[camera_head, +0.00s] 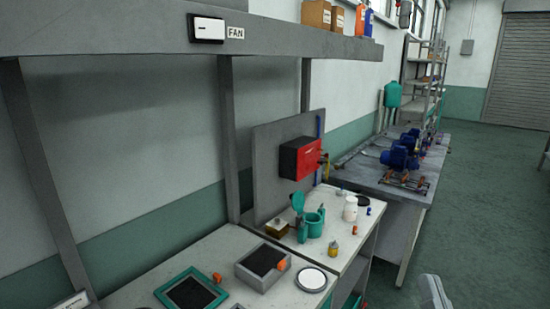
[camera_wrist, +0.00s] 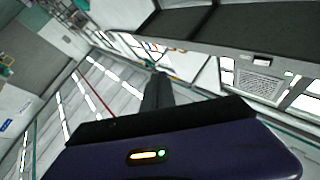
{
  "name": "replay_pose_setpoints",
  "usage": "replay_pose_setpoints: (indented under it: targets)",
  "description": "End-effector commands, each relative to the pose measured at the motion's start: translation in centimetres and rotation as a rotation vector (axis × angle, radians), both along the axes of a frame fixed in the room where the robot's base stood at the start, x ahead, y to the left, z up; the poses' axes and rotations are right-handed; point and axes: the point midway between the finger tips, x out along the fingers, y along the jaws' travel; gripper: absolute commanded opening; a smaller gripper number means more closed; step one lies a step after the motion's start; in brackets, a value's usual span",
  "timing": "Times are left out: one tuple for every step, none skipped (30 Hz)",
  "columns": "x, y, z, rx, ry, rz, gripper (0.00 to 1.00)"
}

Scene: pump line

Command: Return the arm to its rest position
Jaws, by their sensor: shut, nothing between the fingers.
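My gripper (camera_wrist: 158,80) shows in the wrist view, its dark fingers together at the middle of its dark purple housing. It is shut and holds nothing. It points out over the room, clear of any surface, with wall, windows and floor tilted behind it.
A bench (camera_head: 228,249) carries a teal-framed tray (camera_head: 164,293), a grey box (camera_head: 252,275), a teal pot (camera_head: 315,224) and small bottles. A red box (camera_head: 299,158) is on a panel. Blue pumps (camera_head: 399,158) stand on the far bench.

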Motion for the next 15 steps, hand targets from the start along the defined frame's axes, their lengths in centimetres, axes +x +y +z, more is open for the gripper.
replay_pose_setpoints:
  targets:
    - [-1.5, 0.0, -1.9, -0.014, 0.036, -0.016, 0.00]
    - [-2.3, 0.0, -2.8, -0.023, 0.050, -0.026, 0.00]
    - [-3.4, 0.0, -3.9, -0.037, 0.072, -0.038, 0.00]
    - [-4.2, 0.0, -4.7, -0.048, 0.087, -0.045, 0.00]
    - [-5.0, 0.0, -5.5, -0.059, 0.105, -0.052, 0.00]
    - [-6.2, 0.1, -6.5, -0.074, 0.127, -0.059, 0.00]
    - [-7.1, 0.1, -7.2, -0.086, 0.145, -0.064, 0.00]
    - [-7.9, 0.2, -7.9, -0.097, 0.163, -0.069, 0.00]
    - [-9.1, 0.3, -8.9, -0.113, 0.189, -0.073, 0.00]
    - [-10.0, 0.3, -9.5, -0.125, 0.208, -0.075, 0.00]
    - [-10.9, 0.4, -10.2, -0.138, 0.227, -0.077, 0.00]
    - [-12.1, 0.5, -11.0, -0.155, 0.254, -0.078, 0.00]
    - [-13.1, 0.6, -11.6, -0.165, 0.275, -0.077, 0.00]
    - [-14.0, 0.7, -12.2, -0.177, 0.298, -0.077, 0.00]
    - [-15.2, 0.8, -13.0, -0.193, 0.328, -0.074, 0.00]
